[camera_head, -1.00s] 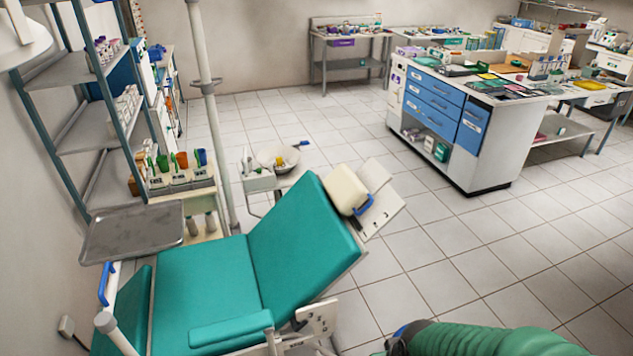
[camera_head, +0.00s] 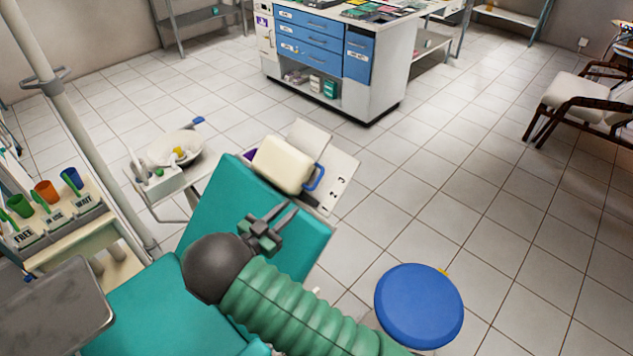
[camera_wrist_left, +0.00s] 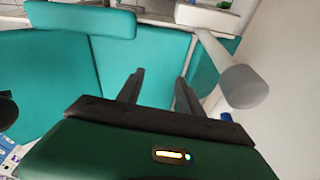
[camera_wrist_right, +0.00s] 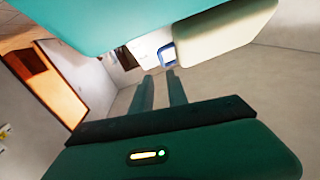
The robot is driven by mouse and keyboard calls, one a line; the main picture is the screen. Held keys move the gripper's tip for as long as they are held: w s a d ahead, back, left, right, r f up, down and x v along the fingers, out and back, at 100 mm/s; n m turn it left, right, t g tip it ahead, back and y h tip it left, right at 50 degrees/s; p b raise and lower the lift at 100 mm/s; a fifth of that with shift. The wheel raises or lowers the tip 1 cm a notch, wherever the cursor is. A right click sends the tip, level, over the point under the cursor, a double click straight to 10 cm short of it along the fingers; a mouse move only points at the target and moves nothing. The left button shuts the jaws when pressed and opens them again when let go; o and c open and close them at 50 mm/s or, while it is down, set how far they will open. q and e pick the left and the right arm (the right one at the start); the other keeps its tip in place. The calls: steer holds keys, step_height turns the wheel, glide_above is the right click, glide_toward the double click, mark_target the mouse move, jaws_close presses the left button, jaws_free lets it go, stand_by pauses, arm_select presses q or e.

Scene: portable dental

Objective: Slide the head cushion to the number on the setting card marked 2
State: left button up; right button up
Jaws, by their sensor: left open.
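The cream head cushion (camera_head: 283,165) sits at the top end of the teal chair backrest (camera_head: 310,235). A blue handle (camera_head: 316,176) is on its right side. A pale plate with small dark marks (camera_head: 341,186) lies beyond the handle; I cannot read its numbers surely. My right gripper (camera_head: 280,213) is over the backrest, short of the cushion, its fingers apart and empty. In the right wrist view the cushion (camera_wrist_right: 228,38) and blue handle (camera_wrist_right: 167,55) are ahead of the fingers (camera_wrist_right: 160,82). My left gripper (camera_wrist_left: 157,80) is open and empty, facing teal upholstery.
A basin (camera_head: 176,148) on a stand is left of the backrest. A metal tray (camera_head: 55,310) and cup rack (camera_head: 60,215) are at the left. A blue stool (camera_head: 419,305) stands at the right. Floor between stool and cabinet (camera_head: 385,70) is clear.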

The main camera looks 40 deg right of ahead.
mark_target(317, 183)
steer(key=w+d, duration=0.1)
steer(key=d, duration=0.3)
steer(key=w+d, duration=0.1)
steer(key=d, duration=0.3)
steer(key=w+d, duration=0.1)
steer(key=d, duration=0.3)
steer(key=shift+d+f+p, duration=0.1)
steer(key=shift+d+p, duration=0.2)
steer(key=shift+d, duration=0.1)
steer(key=shift+w+d+f, duration=0.1)
steer(key=shift+d+f, duration=0.05)
steer(key=shift+d, duration=0.2)
jaws_close()
